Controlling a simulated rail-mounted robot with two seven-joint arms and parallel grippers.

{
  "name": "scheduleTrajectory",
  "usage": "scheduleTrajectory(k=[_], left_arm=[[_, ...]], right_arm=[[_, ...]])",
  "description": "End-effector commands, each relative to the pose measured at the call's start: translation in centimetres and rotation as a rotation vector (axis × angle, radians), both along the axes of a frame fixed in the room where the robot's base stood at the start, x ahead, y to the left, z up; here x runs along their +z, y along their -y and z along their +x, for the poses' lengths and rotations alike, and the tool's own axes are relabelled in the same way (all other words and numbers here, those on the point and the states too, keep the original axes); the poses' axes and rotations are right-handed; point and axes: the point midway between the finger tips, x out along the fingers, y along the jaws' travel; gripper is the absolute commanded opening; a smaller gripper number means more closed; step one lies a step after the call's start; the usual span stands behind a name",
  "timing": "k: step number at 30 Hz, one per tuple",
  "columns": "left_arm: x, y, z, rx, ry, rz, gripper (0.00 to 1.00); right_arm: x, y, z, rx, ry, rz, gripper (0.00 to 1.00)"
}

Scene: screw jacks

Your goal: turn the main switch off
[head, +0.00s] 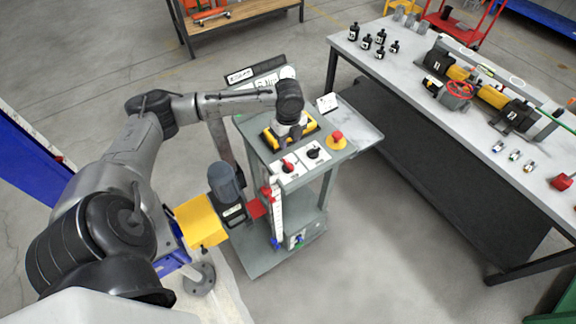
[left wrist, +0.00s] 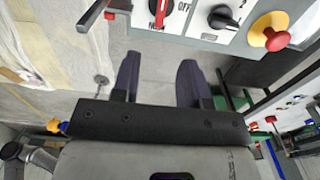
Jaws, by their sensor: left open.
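The main switch (head: 288,164) is a red handle on a white plate on top of the grey cart, near its front edge. In the left wrist view the red switch handle (left wrist: 160,12) is at the top edge, partly cut off, with an OFF mark to its right. My left gripper (head: 293,135) hangs over the cart top, just behind the switch; its fingers are hard to make out there. In the left wrist view my left gripper (left wrist: 158,78) is open, with two dark fingers apart and nothing between them. The switch lies beyond the fingertips, untouched. My right gripper is out of view.
A black knob (head: 313,153) and a red mushroom button (head: 337,136) on a yellow base stand right of the switch. A yellow-and-black piece (head: 313,124) lies around my gripper. A workbench (head: 420,95) with several parts stands to the right. Floor between is clear.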

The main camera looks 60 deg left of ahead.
Motion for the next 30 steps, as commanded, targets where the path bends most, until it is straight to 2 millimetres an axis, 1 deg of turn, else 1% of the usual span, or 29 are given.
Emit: scheduleTrajectory(k=[2, 5, 15, 21, 27, 30], left_arm=[[-0.3, -0.5, 0.0, 0.0, -0.002, 0.0, 0.4], [-1.4, -0.5, 0.0, -0.003, -0.003, -0.002, 0.4], [-7.7, -0.5, 0.0, -0.001, -0.003, -0.002, 0.4], [-10.7, -0.5, 0.0, -0.002, -0.003, -0.001, 0.4], [-12.6, -0.5, 0.0, -0.002, -0.001, -0.001, 0.4], [-13.0, -0.5, 0.0, -0.003, 0.0, -0.001, 0.4]], right_arm=[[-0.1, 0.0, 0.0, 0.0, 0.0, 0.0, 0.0], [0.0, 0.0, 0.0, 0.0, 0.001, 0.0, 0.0], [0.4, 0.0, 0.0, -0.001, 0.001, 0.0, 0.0], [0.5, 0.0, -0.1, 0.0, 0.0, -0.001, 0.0], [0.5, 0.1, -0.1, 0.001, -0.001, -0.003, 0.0], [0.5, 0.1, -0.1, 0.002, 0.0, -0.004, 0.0]])
